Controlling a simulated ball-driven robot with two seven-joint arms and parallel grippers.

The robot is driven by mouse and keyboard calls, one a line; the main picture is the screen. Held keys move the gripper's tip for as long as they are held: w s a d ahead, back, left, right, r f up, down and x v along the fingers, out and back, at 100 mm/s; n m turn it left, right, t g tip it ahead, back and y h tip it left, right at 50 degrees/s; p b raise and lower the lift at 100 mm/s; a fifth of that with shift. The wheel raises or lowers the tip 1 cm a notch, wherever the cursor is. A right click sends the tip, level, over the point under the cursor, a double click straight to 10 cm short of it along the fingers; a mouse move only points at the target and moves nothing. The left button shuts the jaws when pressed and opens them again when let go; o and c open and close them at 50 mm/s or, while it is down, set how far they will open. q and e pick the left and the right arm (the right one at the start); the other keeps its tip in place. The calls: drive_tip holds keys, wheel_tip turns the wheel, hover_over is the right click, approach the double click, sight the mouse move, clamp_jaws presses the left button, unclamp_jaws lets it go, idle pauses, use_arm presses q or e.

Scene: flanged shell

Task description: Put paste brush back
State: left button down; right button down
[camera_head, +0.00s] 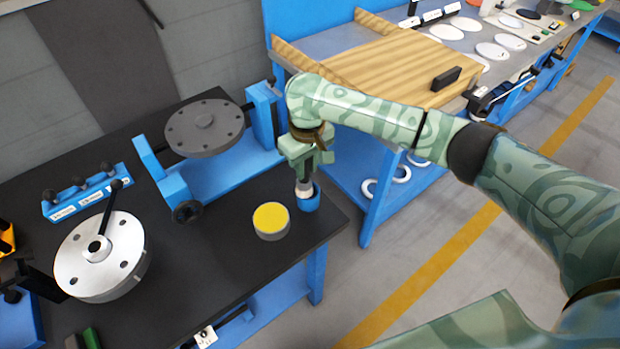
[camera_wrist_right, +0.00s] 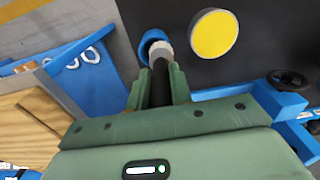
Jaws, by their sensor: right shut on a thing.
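My right gripper (camera_head: 305,170) is shut on the paste brush, above the right corner of the black bench top. The brush points down, with a pale collar (camera_head: 304,188) below the fingers. In the right wrist view its dark handle (camera_wrist_right: 160,82) lies between the two fingers. A small blue cup (camera_head: 309,203) stands on the bench directly under the brush; it also shows in the wrist view (camera_wrist_right: 151,36). The brush's lower end overlaps the cup's mouth; how deep it is inside is hidden. My left gripper is not in view.
A round tin with a yellow top (camera_head: 270,219) stands just left of the cup. A blue stand with a grey flanged disc (camera_head: 205,127) is behind. A silver flanged shell (camera_head: 98,258) is at left. The bench edge is close to the cup.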

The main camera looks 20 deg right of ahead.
sight(310, 181)
drive_tip(key=f, duration=0.2)
drive_tip(key=d+f+b, duration=0.1)
drive_tip(key=f, duration=0.1)
drive_tip(key=shift+f+b, duration=0.3)
drive_tip(key=shift+w+d+f, duration=0.15)
drive_tip(key=shift+w+f, duration=0.1)
drive_tip(key=shift+f, duration=0.05)
drive_tip(key=shift+r, duration=0.15)
drive_tip(key=shift+s+r, duration=0.15)
drive_tip(key=shift+f, duration=0.4)
drive_tip(key=c, duration=1.3)
unclamp_jaws()
drive_tip(key=shift+o, duration=0.2)
